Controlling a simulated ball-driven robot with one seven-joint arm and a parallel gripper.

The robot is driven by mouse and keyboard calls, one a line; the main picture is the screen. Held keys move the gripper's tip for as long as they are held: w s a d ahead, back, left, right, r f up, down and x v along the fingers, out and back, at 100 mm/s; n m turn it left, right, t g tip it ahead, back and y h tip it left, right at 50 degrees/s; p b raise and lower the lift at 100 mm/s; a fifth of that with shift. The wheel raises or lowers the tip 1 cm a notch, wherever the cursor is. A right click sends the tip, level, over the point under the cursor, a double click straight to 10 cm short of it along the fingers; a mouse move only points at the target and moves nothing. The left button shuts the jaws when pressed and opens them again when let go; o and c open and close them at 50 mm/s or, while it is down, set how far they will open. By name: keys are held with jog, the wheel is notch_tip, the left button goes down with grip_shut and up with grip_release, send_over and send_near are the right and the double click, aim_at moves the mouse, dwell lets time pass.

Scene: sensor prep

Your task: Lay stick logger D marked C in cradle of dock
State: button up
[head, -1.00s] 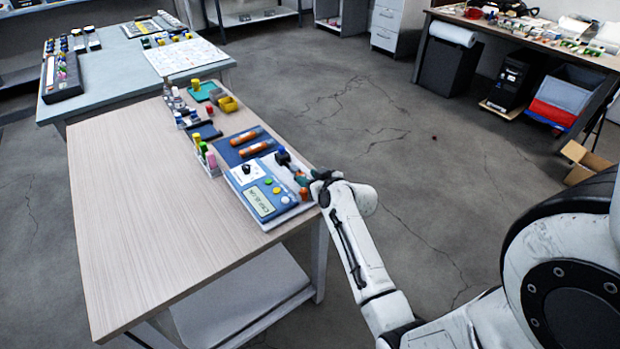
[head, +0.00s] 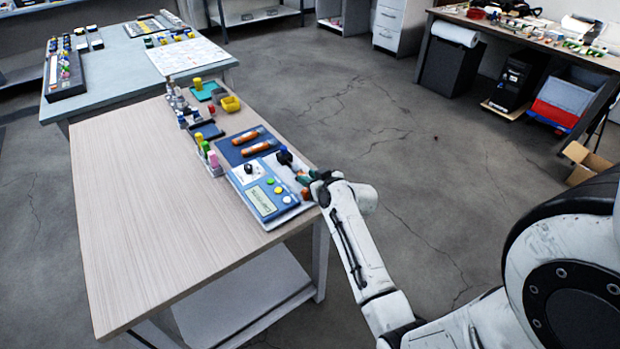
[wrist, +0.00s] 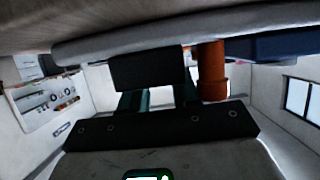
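The dock appears to be the blue and white device (head: 263,201) at the right edge of the wooden table, with a screen, coloured buttons and dark knobs. My gripper (head: 302,179) is at its right edge, low and seen from the side. A small orange part (head: 305,193) shows beside my gripper, against the dock. In the wrist view an orange cylinder (wrist: 212,72) stands to the right of the dark finger parts. Whether the fingers grip it is hidden. Two orange sticks (head: 257,148) lie on a dark blue tray (head: 230,153) behind the dock. Their marks are too small to read.
A white holder with coloured pieces (head: 205,152) and a yellow bin (head: 231,104) stand beyond and left of the dock. The near left of the table (head: 150,230) is bare. A grey-blue table (head: 110,80) stands behind. Open floor lies to the right.

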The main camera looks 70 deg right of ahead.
jog(key=shift+w+a+r, duration=0.25)
jog(key=shift+w+r, duration=0.1)
jog(key=shift+r, duration=0.2)
jog(key=shift+o, duration=1)
jog(key=shift+s+d+r+p, duration=0.1)
jog(key=shift+s+r+p, duration=0.05)
jog(key=shift+r+p, duration=0.4)
jog(key=shift+s+d+r+p, duration=0.1)
jog(key=shift+r+p, duration=1.85)
jog(key=shift+r, duration=0.45)
